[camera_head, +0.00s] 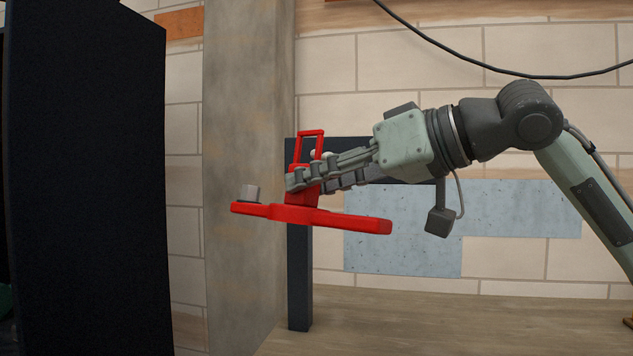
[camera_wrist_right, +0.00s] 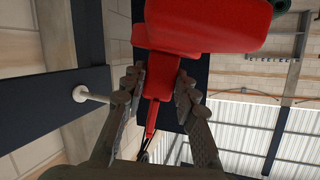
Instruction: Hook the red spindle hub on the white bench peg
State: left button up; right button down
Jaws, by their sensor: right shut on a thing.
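The red spindle hub (camera_head: 310,217) is in my right gripper (camera_head: 291,182) in the head view, held in the air. Its long bar lies nearly level, and an open rectangular loop (camera_head: 310,132) rises above the fingers. In the right wrist view the fingers (camera_wrist_right: 160,85) are shut on the red hub's narrow part (camera_wrist_right: 161,78). The white peg (camera_wrist_right: 92,95) sticks out from a dark beam, left of the fingers and apart from the hub. In the head view the gripper mostly hides it. My left gripper is not seen.
A dark post (camera_head: 300,280) with a dark crossbar stands behind the hub. A concrete pillar (camera_head: 245,90) rises left of it, and a tall dark panel (camera_head: 85,180) fills the left side.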

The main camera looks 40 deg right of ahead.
jog(key=shift+w+d, duration=0.9)
jog(key=shift+d, duration=0.15)
jog(key=shift+w+d, duration=0.85)
jog(key=shift+d, duration=0.2)
jog(key=shift+f, duration=0.15)
jog(key=shift+f+b, duration=0.7)
jog(key=shift+b, duration=0.2)
jog(key=c, duration=1.1)
grip_release()
